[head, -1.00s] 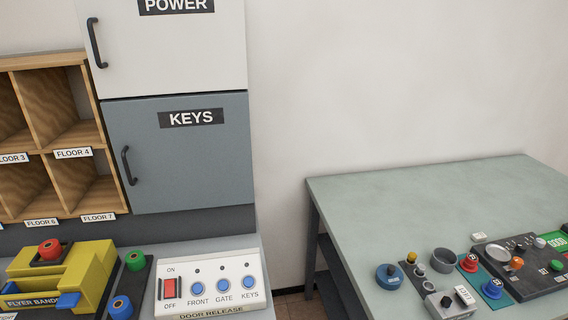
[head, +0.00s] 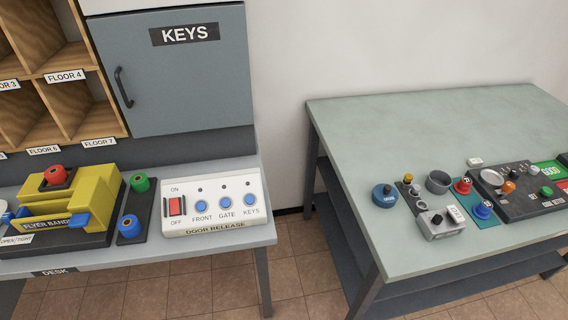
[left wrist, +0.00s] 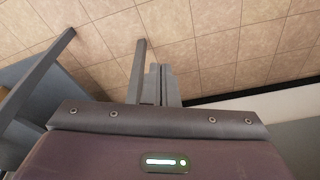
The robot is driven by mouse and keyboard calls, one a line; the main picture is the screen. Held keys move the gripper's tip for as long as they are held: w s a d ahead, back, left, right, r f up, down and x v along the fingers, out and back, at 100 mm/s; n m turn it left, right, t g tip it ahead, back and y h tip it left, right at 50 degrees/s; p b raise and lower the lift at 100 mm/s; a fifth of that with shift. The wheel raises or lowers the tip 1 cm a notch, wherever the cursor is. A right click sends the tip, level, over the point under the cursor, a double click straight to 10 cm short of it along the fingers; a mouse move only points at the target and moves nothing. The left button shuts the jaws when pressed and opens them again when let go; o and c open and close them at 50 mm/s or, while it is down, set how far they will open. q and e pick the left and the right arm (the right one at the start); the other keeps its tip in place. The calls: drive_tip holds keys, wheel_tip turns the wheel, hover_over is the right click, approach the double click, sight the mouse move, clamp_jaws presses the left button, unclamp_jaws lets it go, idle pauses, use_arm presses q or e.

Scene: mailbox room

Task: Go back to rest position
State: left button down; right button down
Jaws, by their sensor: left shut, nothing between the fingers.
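My left gripper (left wrist: 160,70) shows in the left wrist view, with its fingers together and nothing between them. It hangs over the tiled floor, clear of any object. Neither of my grippers shows in the head view, and my right gripper is in no view.
In the head view the desk (head: 262,238) carries the door release panel (head: 212,226) and the yellow flyer bander (head: 88,195). The grey-blue KEYS cabinet (head: 185,85) is closed above it. A green-topped table (head: 400,130) with several small devices stands to the right. Tiled floor (head: 300,262) lies between them.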

use_arm(q)
drive_tip(key=s+a+f, duration=0.2)
drive_tip(key=s+f, duration=0.8)
drive_tip(key=s+a+f+g, duration=0.1)
drive_tip(key=s+f, duration=0.9)
drive_tip(key=shift+s+a+f, duration=0.15)
drive_tip(key=shift+s+a, duration=0.15)
drive_tip(key=shift+a, duration=0.05)
